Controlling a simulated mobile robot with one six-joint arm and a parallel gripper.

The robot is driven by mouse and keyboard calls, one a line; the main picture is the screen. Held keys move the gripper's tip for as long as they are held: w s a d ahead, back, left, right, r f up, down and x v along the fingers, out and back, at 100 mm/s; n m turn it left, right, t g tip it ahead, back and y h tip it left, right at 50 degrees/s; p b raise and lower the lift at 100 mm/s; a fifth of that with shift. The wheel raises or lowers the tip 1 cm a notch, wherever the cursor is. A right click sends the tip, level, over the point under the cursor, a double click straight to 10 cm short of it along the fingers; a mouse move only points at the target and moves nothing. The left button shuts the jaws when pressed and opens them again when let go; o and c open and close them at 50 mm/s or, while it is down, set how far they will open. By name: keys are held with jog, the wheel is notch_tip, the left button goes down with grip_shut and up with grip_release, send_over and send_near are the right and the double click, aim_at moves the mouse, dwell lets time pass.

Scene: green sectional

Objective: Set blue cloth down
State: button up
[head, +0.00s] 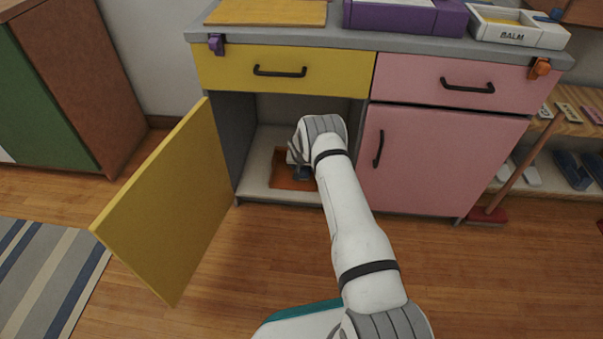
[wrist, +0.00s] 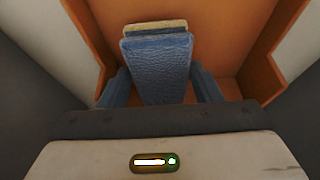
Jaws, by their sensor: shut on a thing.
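The blue cloth (wrist: 157,62) looks like a folded, textured blue piece with a tan strip at its far end in the wrist view. My gripper (wrist: 160,88) is shut on it, with one finger on each side. In the head view my gripper (head: 300,172) is inside the open lower cabinet (head: 250,190). The cloth is over an orange tray (wrist: 270,60) with raised walls; I cannot tell whether it touches the tray floor. The tray also shows in the head view (head: 288,185), on the cabinet floor, partly hidden by my arm.
The yellow cabinet door (head: 170,205) stands open to the left. A shut yellow drawer (head: 285,71) is above the opening. A shut pink door (head: 435,160) is to the right. A broom (head: 488,214) stands right of the cabinet. A striped rug (head: 45,275) lies at left.

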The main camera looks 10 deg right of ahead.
notch_tip(320, 180, down, 2)
jog(key=shift+f+b, duration=0.15)
jog(key=shift+b, duration=0.15)
jog(key=o, duration=1)
jog(key=shift+o, duration=0.2)
jog(key=shift+r, duration=0.25)
jog(key=p+v, duration=0.5)
jog(key=v, duration=0.5)
jog(key=shift+s+a+r, duration=0.1)
jog(key=shift+r, duration=0.25)
jog(key=shift+s+a+r, duration=0.1)
jog(key=shift+s+r, duration=0.2)
jog(key=shift+r, duration=0.15)
